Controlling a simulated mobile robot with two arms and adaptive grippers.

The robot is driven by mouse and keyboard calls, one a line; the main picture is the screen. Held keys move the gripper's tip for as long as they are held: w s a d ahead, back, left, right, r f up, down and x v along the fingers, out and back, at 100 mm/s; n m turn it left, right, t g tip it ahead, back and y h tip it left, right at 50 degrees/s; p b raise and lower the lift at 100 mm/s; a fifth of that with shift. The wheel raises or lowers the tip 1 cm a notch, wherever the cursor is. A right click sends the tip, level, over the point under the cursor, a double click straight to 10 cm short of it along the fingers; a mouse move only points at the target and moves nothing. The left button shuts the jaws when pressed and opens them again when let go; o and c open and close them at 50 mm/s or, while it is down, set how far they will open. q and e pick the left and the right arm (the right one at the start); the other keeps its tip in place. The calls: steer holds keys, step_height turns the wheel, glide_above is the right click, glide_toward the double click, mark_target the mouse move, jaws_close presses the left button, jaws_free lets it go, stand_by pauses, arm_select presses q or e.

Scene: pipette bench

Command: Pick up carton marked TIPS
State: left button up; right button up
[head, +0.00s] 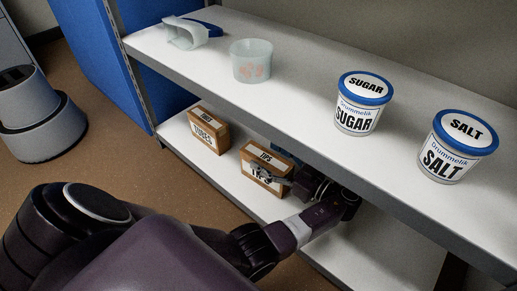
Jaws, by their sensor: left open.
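The carton marked TIPS (267,155) is a brown box with white labels. It stands on the lower shelf, left of the shelf's middle. My left gripper (267,174) is open at the carton's front right side, and its fingers overlap the front label in the picture. I cannot tell whether they touch the carton. My left arm reaches in from the lower left, and part of the gripper is in shadow under the upper shelf. My right gripper is not in view.
A similar carton marked TUBES (208,130) stands to the left on the lower shelf (180,139). The upper shelf (300,85) overhangs the gripper. It holds a SUGAR tub (358,117), a SALT tub (447,160), a translucent cup (250,60) and a clear scoop-like container (184,33).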

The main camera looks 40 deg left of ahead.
arm_select(q)
steer(key=shift+w+a+f, duration=0.1)
steer(key=shift+a+f, duration=0.05)
steer(key=shift+a, duration=0.2)
steer(key=shift+s, duration=0.2)
steer(key=c, duration=0.9)
steer(key=shift+w+d, duration=0.1)
jaws_close()
